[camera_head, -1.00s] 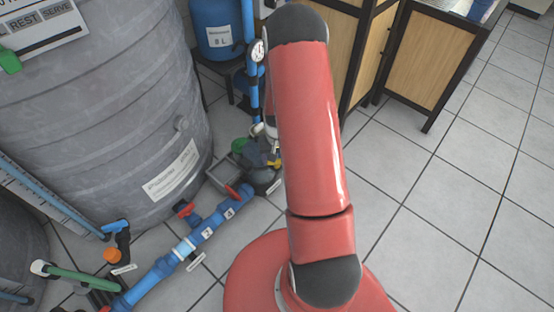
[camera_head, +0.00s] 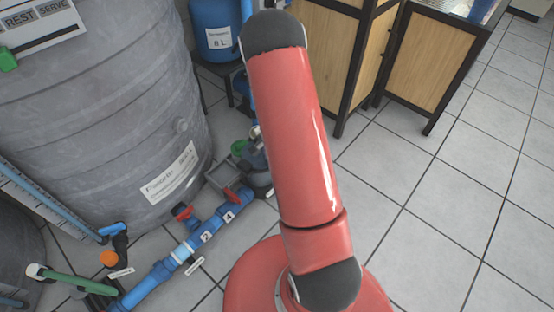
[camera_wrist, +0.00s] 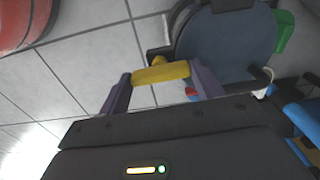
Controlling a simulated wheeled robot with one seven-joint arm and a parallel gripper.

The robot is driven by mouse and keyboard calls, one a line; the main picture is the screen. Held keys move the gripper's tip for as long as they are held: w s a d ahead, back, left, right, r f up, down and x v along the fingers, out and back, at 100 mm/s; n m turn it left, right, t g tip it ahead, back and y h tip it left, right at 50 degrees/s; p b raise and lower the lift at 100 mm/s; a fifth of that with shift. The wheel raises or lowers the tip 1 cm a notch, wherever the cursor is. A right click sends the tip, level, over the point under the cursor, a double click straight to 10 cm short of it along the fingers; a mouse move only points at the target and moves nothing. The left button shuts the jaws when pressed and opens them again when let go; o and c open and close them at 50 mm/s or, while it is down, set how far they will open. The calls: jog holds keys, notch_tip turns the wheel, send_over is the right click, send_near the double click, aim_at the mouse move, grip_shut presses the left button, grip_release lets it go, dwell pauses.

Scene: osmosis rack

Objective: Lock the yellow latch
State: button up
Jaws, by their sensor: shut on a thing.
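The yellow latch (camera_wrist: 150,76) shows in the wrist view as a short yellow bar beside a round dark blue-grey pump body (camera_wrist: 226,45). My gripper (camera_wrist: 160,72) has its two purple fingers at the two ends of the bar and is shut on it. A small yellow knob sits just behind the bar, next to the pump body. In the head view my red arm hides the gripper and the latch; only part of the dark pump (camera_head: 259,178) shows beside the arm.
A large grey tank (camera_head: 100,110) stands at the left. Blue piping (camera_head: 190,245) with red valve handles (camera_head: 182,211) runs along the floor. A blue container (camera_head: 215,30) and wooden cabinets (camera_head: 325,60) stand at the back. The tiled floor at right is clear.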

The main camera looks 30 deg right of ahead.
jog(key=shift+m, duration=0.3)
jog(key=o, duration=1)
jog(key=shift+r, duration=0.1)
notch_tip(320, 180, up, 8)
jog(key=shift+f+p, duration=0.15)
jog(key=shift+p, duration=0.5)
